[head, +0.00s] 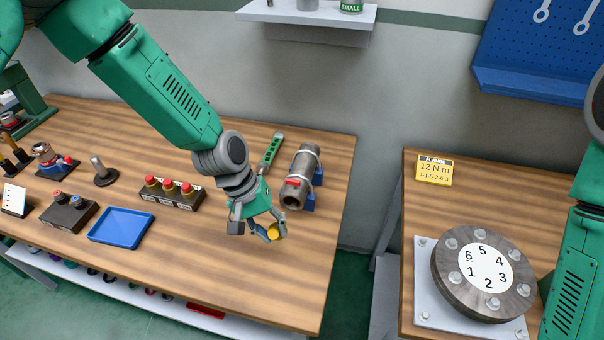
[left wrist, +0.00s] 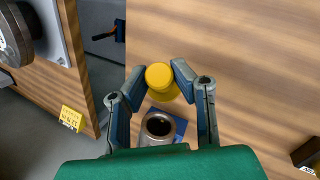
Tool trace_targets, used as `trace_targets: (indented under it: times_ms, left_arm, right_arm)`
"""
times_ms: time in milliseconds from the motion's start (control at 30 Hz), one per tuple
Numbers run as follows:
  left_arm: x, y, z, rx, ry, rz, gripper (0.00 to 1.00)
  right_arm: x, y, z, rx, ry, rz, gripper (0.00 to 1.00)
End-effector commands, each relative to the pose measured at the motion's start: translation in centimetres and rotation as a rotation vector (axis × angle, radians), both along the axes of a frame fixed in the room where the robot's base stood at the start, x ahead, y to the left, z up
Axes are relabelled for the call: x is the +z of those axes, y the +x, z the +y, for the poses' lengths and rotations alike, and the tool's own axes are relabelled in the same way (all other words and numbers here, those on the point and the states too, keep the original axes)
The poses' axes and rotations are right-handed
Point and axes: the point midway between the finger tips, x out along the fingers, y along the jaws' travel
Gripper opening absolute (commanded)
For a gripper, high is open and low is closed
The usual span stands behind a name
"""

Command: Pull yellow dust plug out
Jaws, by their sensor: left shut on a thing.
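The yellow dust plug (head: 273,231) is held between the fingertips of my left gripper (head: 265,229), above the wooden table. In the left wrist view the plug (left wrist: 160,76) sits between the fingers of the shut gripper (left wrist: 159,76). The grey pipe (head: 303,168) rests on blue vises (head: 309,201) to the right of and behind the gripper. Its near end is open and dark inside; the pipe mouth also shows in the left wrist view (left wrist: 158,125). The plug is apart from the pipe. My right gripper is out of view.
A blue tray (head: 121,228), a box with red buttons (head: 172,192) and a green level (head: 270,151) lie on the table. A round numbered flange (head: 484,272) is on the right table, beyond a gap. The table's front right is clear.

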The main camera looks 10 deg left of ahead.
Motion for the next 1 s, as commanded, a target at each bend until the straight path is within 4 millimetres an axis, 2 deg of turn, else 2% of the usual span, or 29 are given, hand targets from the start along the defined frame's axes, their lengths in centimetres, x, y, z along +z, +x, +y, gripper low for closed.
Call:
trace_targets:
  times_ms: [200,533,800,1000]
  left_arm:
    - [-0.1,0.1,0.0,0.001,0.007,0.189,0.00]
    - [-0.1,0.1,-0.1,-0.001,0.013,0.357,0.00]
    - [-0.6,0.1,-0.1,0.000,0.021,0.626,0.00]
    - [-0.3,-0.1,0.0,-0.002,0.025,0.752,0.00]
  right_arm:
    - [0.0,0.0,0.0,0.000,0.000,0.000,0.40]
    - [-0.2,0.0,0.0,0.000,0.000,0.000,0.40]
    - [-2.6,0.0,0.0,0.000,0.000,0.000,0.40]
    - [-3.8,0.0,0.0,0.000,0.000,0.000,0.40]
